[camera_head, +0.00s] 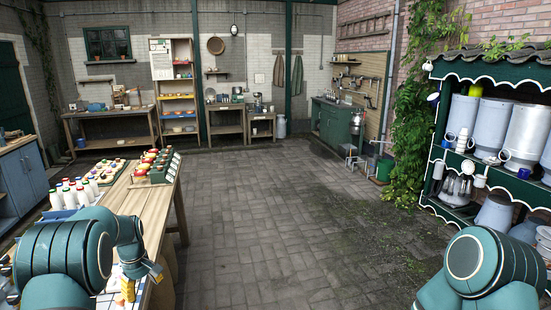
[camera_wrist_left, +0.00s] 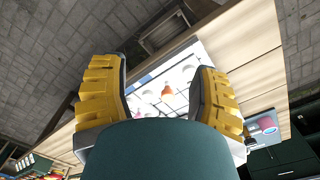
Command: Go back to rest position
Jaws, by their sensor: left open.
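My left arm (camera_head: 65,262) comes in at the lower left of the head view, over the near end of a wooden table. My left gripper (camera_head: 130,288) hangs at the table's front part, seen small with yellow fingers. In the left wrist view the two yellow finger pads of the left gripper (camera_wrist_left: 160,95) stand wide apart, with nothing held between them.
The wooden table (camera_head: 178,212) carries white bottles (camera_head: 72,195) and a green crate (camera_head: 157,168). A green shelf with grey churns (camera_head: 490,125) stands at the right. Workbenches (camera_head: 112,128) line the back wall. The paved floor (camera_head: 270,210) in the middle is clear.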

